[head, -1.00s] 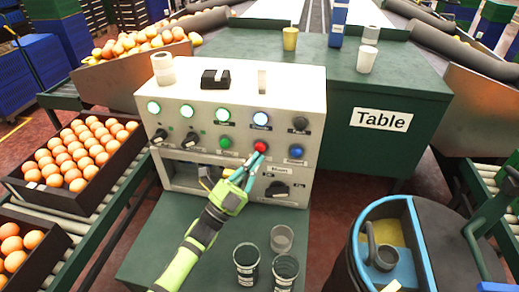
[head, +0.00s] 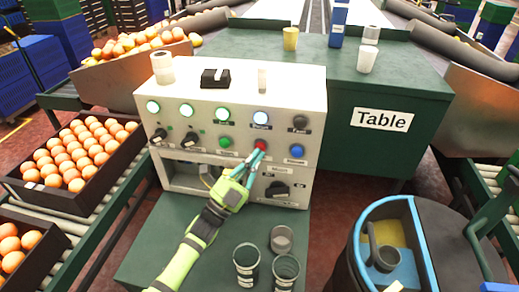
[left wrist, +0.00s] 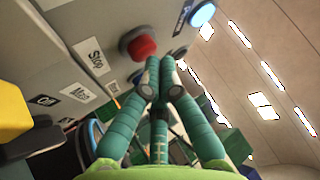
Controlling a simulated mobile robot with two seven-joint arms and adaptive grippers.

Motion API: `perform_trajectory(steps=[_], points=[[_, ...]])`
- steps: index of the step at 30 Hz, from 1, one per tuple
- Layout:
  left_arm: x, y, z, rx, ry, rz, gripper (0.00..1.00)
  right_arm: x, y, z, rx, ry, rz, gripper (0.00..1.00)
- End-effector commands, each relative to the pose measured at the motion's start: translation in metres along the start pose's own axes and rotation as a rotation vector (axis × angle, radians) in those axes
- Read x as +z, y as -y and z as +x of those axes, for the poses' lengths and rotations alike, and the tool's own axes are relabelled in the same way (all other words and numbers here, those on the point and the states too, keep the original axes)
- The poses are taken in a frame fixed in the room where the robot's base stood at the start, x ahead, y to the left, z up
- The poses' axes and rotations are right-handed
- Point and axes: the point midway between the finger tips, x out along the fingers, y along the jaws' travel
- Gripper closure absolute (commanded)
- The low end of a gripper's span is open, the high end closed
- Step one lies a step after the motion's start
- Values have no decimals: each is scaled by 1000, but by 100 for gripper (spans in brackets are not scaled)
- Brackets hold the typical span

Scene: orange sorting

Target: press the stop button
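The red stop button (head: 260,145) sits on the front of the white control box (head: 290,88), in the lower row of buttons. In the left wrist view the red button (left wrist: 140,46) stands above a "Stop" label (left wrist: 96,62). My left gripper (head: 253,157) is just below the button, fingers pointing up at it. In the left wrist view its fingertips (left wrist: 159,72) are together with nothing between them, right by the button's lower edge. I cannot tell whether they touch it. My right gripper is not in view.
A blue button (head: 296,151) is right of the red one and a green button (head: 225,142) left. A black rotary knob (head: 277,189) is below. Orange crates (head: 75,160) line the left.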

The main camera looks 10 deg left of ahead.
Motion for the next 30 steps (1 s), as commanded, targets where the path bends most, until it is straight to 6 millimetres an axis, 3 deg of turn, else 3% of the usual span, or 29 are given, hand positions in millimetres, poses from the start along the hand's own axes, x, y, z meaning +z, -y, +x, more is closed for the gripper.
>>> perform_trajectory(steps=[30], points=[[6,-2,6,1,1,0,100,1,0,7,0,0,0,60]])
